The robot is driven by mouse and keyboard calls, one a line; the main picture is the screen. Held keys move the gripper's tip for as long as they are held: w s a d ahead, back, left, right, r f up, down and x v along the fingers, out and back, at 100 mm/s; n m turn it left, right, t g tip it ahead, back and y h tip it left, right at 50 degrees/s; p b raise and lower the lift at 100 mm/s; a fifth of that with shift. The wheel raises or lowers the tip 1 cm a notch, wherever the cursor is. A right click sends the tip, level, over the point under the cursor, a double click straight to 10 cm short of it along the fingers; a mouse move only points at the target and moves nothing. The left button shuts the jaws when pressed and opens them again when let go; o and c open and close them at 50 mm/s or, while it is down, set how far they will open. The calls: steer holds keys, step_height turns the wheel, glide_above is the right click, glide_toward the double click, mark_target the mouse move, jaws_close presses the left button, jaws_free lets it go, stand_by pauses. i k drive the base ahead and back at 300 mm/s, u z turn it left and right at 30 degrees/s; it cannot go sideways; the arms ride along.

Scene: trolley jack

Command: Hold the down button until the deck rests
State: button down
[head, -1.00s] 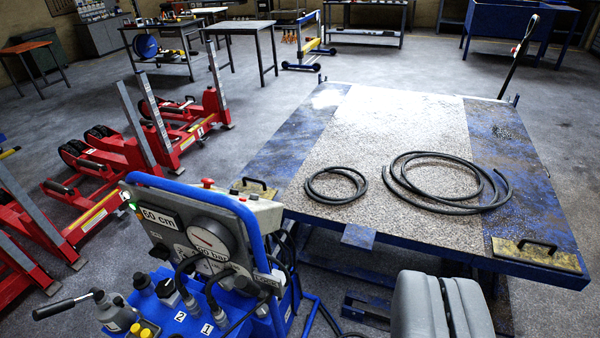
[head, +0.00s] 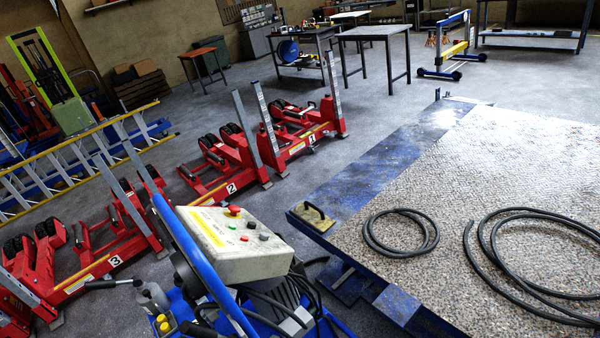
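The pale control box (head: 225,266) sits on top of the blue-framed unit (head: 222,295) at the lower middle. Its sloping top carries a yellow label, a red mushroom button (head: 233,211) and several small buttons, one red (head: 244,238) and one black (head: 264,236). I cannot read which is the down button. The deck (head: 465,160), blue with a speckled middle, fills the right side and stands above the floor; its underside is mostly hidden. My gripper is not in view, and nothing is seen touching the buttons.
Two black hose coils (head: 372,244) (head: 483,270) lie on the deck. A plate with a black handle (head: 312,218) sits at its left corner. Red numbered wheel lifts (head: 225,168) stand at the left, beside a ladder (head: 70,165).

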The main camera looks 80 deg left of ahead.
mark_target(250, 224)
steer(key=u, duration=0.35)
steer(key=i, duration=1.1)
steer(key=u, duration=1.35)
steer(key=i, duration=0.3)
steer(key=z, duration=0.2)
